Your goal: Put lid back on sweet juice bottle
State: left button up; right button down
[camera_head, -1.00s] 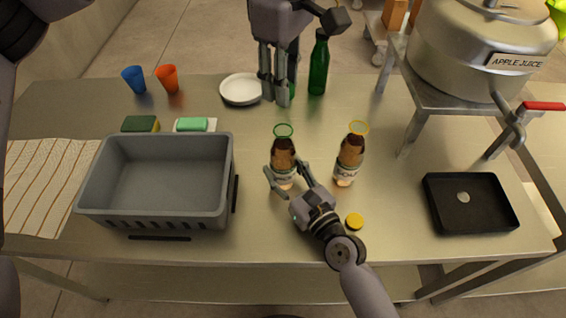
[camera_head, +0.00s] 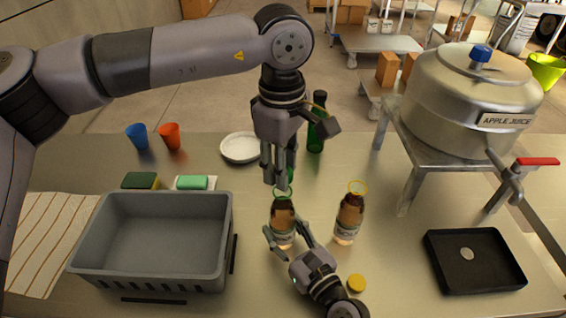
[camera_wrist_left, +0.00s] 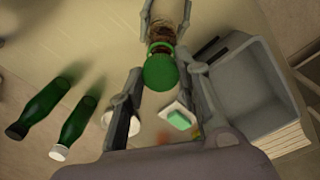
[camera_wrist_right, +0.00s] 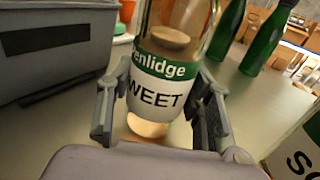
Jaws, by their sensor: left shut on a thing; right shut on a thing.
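The sweet juice bottle (camera_head: 283,222) stands upright on the table, brown-topped with a green ring at its mouth. Its label reads "WEET" in the right wrist view (camera_wrist_right: 160,92). My right gripper (camera_head: 287,238) is shut around its body. My left gripper (camera_head: 279,186) points down just above the bottle's mouth. It is shut on a round green lid, clear between the fingers in the left wrist view (camera_wrist_left: 160,73). Whether the lid touches the bottle is hidden. A second bottle (camera_head: 349,216) with a yellow ring stands to the right; a yellow lid (camera_head: 356,283) lies in front of it.
A grey crate (camera_head: 150,278) stands at left, a black tray (camera_head: 478,285) at right. A green bottle (camera_head: 316,135), white plate (camera_head: 240,147), blue cup (camera_head: 137,136) and orange cup (camera_head: 169,137) are behind. A large apple juice pot (camera_head: 470,95) stands back right.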

pick_arm(q)
jog(key=shift+f, duration=0.9)
jog(key=shift+f, duration=0.6)
jog(key=m, duration=0.5)
jog(key=shift+m, duration=0.3)
jog(key=m, duration=0.3)
jog(key=shift+m, duration=0.3)
jog(key=m, duration=0.3)
jog(key=shift+m, duration=0.4)
jog(key=m, duration=0.5)
jog(key=shift+a, duration=0.1)
jog(key=m, duration=0.4)
jog(key=shift+m, duration=0.3)
